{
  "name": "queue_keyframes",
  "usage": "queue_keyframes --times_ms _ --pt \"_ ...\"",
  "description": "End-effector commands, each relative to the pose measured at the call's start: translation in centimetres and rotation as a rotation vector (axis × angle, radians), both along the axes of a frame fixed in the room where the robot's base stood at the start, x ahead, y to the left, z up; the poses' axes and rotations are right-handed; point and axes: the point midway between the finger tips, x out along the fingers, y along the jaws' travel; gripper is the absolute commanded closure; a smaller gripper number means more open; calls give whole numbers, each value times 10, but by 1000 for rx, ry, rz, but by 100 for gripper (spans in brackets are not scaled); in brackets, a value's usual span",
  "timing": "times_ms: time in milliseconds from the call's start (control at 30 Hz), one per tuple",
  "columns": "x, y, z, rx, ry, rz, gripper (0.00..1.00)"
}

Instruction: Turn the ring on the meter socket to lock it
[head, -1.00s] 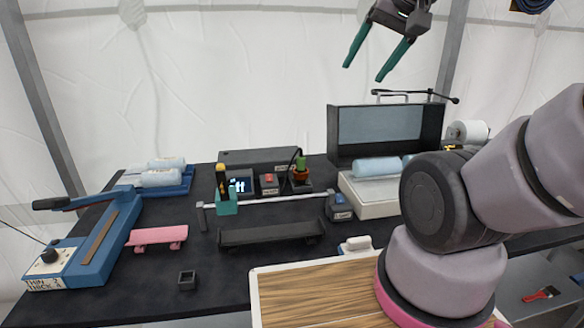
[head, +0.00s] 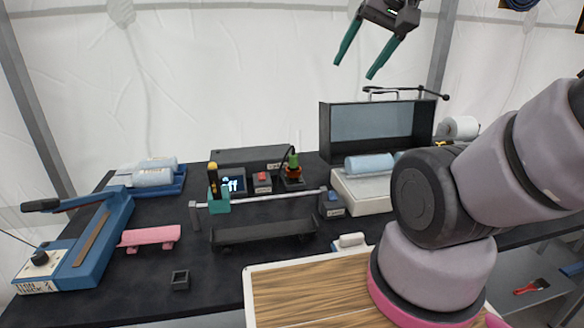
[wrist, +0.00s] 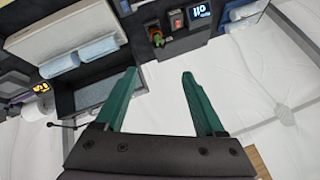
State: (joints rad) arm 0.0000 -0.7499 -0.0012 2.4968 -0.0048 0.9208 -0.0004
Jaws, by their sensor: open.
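The socket (head: 292,181) is a small dark box at the back middle of the black table in the head view. A green plug (head: 293,159) with a black cable stands in it, with an orange-red ring (head: 292,171) around its base. The socket also shows upside down in the wrist view (wrist: 158,51), past my fingertips. The ring's turn position is too small to tell. My gripper (head: 354,61) is open and empty, with green fingers, high above the table and up and right of the socket in the head view. It also shows in the wrist view (wrist: 160,74).
Left of the socket are a red-button box (head: 262,183) and a display reading "off" (head: 233,184). A teal holder (head: 218,204) stands in front of the display. A metal rail (head: 262,197) crosses in front. A tall dark open case (head: 372,132) stands to the right.

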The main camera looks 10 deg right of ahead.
Motion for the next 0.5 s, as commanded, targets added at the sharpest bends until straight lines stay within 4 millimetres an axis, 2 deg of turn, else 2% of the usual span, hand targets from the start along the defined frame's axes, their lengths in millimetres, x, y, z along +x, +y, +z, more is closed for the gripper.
queue_keyframes --times_ms 167,267,300,367,500 --pt "0 0 0 0 0 0 29" --pt "1 0 0 -1 2 1 63" --pt "4 0 1 -3 7 2 69" --pt "11 0 2 -8 20 5 69" --pt "44 2 4 -32 74 19 69"
